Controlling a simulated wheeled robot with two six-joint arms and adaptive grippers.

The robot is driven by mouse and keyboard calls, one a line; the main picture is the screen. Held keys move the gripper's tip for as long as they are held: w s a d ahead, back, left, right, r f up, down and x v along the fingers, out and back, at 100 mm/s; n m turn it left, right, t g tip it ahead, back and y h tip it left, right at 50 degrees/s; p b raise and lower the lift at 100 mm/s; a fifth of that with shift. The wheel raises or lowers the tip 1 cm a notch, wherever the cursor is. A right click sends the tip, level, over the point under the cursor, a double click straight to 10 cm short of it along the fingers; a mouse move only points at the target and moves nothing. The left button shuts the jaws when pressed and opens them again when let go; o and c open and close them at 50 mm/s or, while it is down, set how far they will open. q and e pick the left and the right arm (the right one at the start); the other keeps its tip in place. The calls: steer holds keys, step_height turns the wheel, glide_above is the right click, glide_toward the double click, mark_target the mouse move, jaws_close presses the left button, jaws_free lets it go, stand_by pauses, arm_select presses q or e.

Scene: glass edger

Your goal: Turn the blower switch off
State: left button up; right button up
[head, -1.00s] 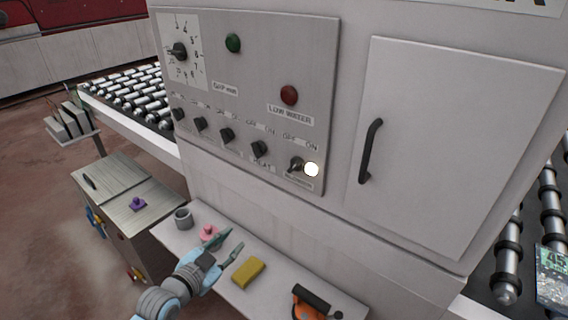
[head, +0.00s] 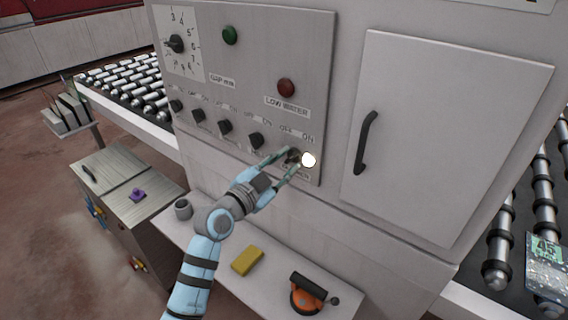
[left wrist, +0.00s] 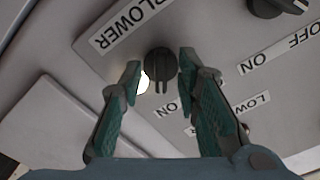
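The blower switch is a dark round knob (left wrist: 160,65) beside the "BLOWER" label (left wrist: 130,22) in the left wrist view. In the head view this knob (head: 293,157) is the rightmost in the lower row of the panel, partly hidden by my gripper. A white lamp (head: 308,160) right beside it is lit. My left gripper (head: 284,164) is at the panel, its fingers apart. In the left wrist view the gripper (left wrist: 160,72) has one fingertip on each side of the knob, with small gaps seeming to remain. An "ON" label (left wrist: 165,108) shows near the knob. My right gripper is not in view.
Other knobs (head: 256,141) line the row to the left. A red lamp (head: 286,87) sits above and a cabinet door handle (head: 366,142) to the right. Below, the shelf holds a yellow block (head: 247,260), an orange-black tool (head: 307,295) and a grey cup (head: 183,208).

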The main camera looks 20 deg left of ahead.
arm_select(q)
jaws_close()
steer(key=shift+n, duration=0.5)
steer(key=n+p, duration=0.1)
steer(key=n, duration=0.1)
steer(key=shift+n, duration=0.4)
steer(key=n+p, duration=0.1)
steer(key=n, duration=0.2)
steer(key=shift+n, duration=0.3)
steer(key=n+p, duration=0.2)
steer(key=n, duration=0.4)
steer(key=shift+d+n, duration=0.1)
steer(key=shift+n, duration=0.2)
